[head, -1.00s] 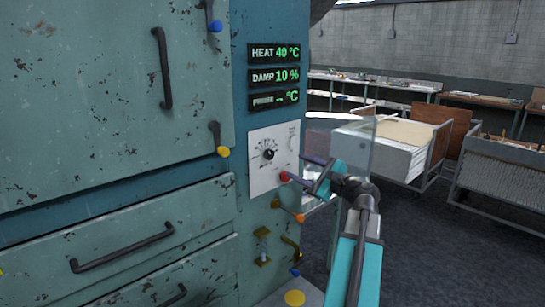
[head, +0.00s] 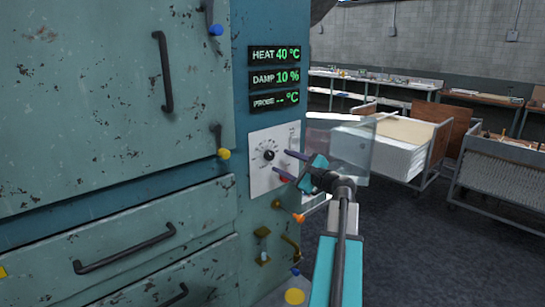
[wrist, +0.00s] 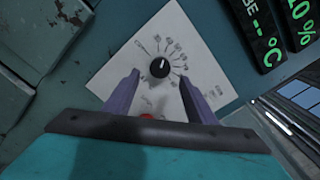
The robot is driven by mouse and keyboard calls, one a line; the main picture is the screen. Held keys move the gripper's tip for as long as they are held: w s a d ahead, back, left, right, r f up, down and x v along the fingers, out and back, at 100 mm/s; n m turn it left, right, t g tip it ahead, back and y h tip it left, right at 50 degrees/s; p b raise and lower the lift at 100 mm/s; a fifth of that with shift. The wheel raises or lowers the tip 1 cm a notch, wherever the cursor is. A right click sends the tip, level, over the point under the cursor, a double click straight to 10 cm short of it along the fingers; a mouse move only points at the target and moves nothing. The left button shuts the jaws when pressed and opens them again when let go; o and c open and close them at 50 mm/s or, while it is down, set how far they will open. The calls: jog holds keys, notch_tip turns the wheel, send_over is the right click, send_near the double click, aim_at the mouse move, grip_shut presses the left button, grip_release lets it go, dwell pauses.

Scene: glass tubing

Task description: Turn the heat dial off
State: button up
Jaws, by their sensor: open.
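The heat dial (head: 269,155) is a small black knob on a white panel (head: 259,179) on the teal cabinet front. In the wrist view the dial (wrist: 160,67) has a white pointer mark and a printed scale around it. My gripper (head: 283,162) is open in front of the panel, just right of the dial. In the wrist view its two purple fingers (wrist: 160,82) stand apart, with the dial in line with the gap beyond their tips. They do not appear to touch it. A red button (wrist: 147,116) shows between the fingers, lower on the panel.
Displays above the panel read HEAT 40 °C (head: 275,55), DAMP 10 % (head: 275,78) and PROBE -- °C (head: 275,100). A clear pane (head: 350,148) stands beside my arm. A yellow-knobbed latch (head: 223,153) is left of the panel. Carts (head: 400,150) stand on the open floor at right.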

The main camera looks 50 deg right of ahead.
aim_at(271, 157)
jog(key=w, duration=0.3)
jog(key=w+p, duration=0.1)
jog(key=w, duration=0.2)
jog(key=shift+w+d+p, duration=0.2)
jog(key=shift+w+p, duration=0.05)
jog(key=shift+p, duration=0.05)
jog(key=shift+c, duration=0.2)
jog(key=c, duration=1)
jog(key=shift+a+f, duration=0.1)
jog(key=shift+f, duration=0.05)
